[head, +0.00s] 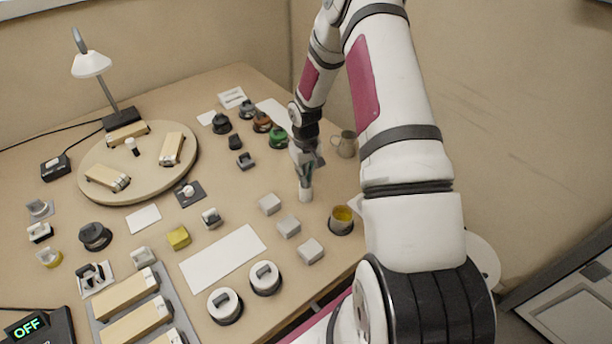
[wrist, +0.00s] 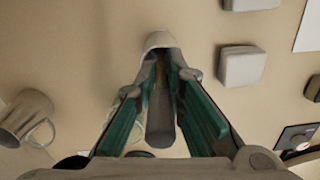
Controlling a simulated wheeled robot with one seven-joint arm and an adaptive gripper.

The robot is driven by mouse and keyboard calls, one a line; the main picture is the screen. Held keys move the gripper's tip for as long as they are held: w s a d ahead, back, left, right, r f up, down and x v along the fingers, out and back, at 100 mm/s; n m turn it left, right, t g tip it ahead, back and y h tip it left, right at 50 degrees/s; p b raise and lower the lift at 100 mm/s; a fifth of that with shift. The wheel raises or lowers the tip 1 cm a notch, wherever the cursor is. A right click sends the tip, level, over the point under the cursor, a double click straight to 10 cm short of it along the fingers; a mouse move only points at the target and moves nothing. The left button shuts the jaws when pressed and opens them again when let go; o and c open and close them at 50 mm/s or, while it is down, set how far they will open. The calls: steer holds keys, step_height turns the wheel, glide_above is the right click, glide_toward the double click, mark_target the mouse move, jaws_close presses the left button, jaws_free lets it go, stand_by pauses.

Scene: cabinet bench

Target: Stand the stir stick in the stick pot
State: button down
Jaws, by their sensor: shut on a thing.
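My gripper (head: 306,177) points down over the bench and is shut on the stir stick. In the wrist view the stick (wrist: 160,122) lies between the teal fingers (wrist: 166,82), with a grey near end and a brownish part further along. The small white stick pot (head: 306,194) stands right below the fingertips in the head view. It also shows just beyond the fingertips in the wrist view (wrist: 159,40). The stick's far end lines up with the pot, but the fingers hide whether it is inside.
A metal mug (head: 345,145) stands behind to the right. A cup with yellow contents (head: 341,218) is to the right, near the bench edge. Pale blocks (head: 289,227) lie in front of the pot. Several dark-capped knobs (head: 278,138) stand behind left.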

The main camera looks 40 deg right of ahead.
steer(key=c, duration=1.7)
jaws_free()
steer(key=shift+f, duration=0.15)
steer(key=shift+o, duration=0.2)
step_height(320, 180, up, 12)
steer(key=shift+r+b, duration=0.15)
steer(key=shift+b, duration=0.15)
steer(key=s+a+r+t, duration=0.1)
steer(key=s+a+r, duration=0.25)
steer(key=r, duration=0.35)
steer(key=s+a+r+h, duration=0.1)
steer(key=s+a+r, duration=0.1)
steer(key=a+r, duration=0.35)
steer(key=s+a+r+t, duration=0.1)
steer(key=s+a+r, duration=0.15)
steer(key=r, duration=0.65)
steer(key=s+a+r+t, duration=0.1)
steer(key=s+a+r, duration=0.1)
steer(key=s, duration=0.3)
steer(key=s+a+r+t, duration=0.1)
steer(key=s+a+r, duration=0.1)
steer(key=s, duration=0.4)
steer(key=s+a+r+n+t+y, duration=0.1)
steer(key=s+a+r, duration=0.2)
steer(key=s+a, duration=0.1)
steer(key=shift+s+a, duration=0.2)
steer(key=shift+s, duration=0.65)
